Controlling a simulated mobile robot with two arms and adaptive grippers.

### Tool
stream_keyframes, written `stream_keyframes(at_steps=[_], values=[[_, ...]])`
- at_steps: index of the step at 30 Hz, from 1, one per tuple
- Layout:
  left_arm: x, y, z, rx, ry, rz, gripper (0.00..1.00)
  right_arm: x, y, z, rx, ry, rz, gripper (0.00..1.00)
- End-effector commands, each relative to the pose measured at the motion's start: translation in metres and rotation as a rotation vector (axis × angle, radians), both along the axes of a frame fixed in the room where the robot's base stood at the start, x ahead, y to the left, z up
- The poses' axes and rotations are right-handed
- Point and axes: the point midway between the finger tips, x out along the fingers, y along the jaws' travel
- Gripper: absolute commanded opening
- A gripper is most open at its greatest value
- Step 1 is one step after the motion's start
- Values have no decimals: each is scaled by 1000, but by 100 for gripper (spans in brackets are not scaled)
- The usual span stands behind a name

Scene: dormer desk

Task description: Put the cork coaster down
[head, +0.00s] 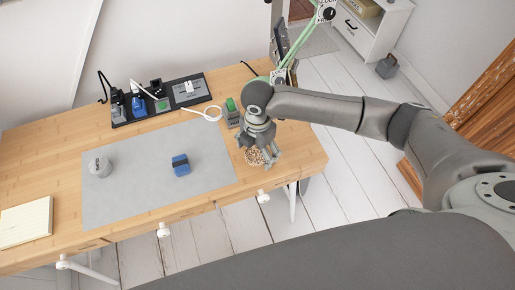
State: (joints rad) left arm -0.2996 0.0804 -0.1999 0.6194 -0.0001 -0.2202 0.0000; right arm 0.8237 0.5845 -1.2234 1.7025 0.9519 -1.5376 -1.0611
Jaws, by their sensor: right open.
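The cork coaster (254,157) is a round, speckled brown disc at the right end of the wooden desk, just right of the grey mat. My right gripper (259,155) is right over it with its fingers pointing down and spread open. The fingers partly hide the coaster. I cannot tell whether the fingertips touch it. The coaster appears to lie on the desk top. My left gripper is not in view.
The grey mat (130,200) holds a blue block (181,165) and a grey round container (100,167). A black tray (160,99) with chargers stands behind. A small grey holder with a green top (231,113) is near my right wrist. A notepad (26,221) lies left.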

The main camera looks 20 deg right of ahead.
Motion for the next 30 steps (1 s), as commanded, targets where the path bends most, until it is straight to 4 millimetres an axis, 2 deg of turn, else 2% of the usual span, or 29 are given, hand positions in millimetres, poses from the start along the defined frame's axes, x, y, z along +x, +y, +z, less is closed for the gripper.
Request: stream_keyframes(at_steps=[5,15,19,24,30], values=[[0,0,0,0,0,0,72,1,0,15,1,-3,1,84],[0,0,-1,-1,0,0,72,1,0,86,2,-6,0,84],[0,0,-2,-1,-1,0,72,0,0,107,1,-3,0,84],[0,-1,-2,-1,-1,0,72,0,0,121,0,-1,0,84],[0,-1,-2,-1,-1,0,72,-1,0,123,0,0,-1,84]])
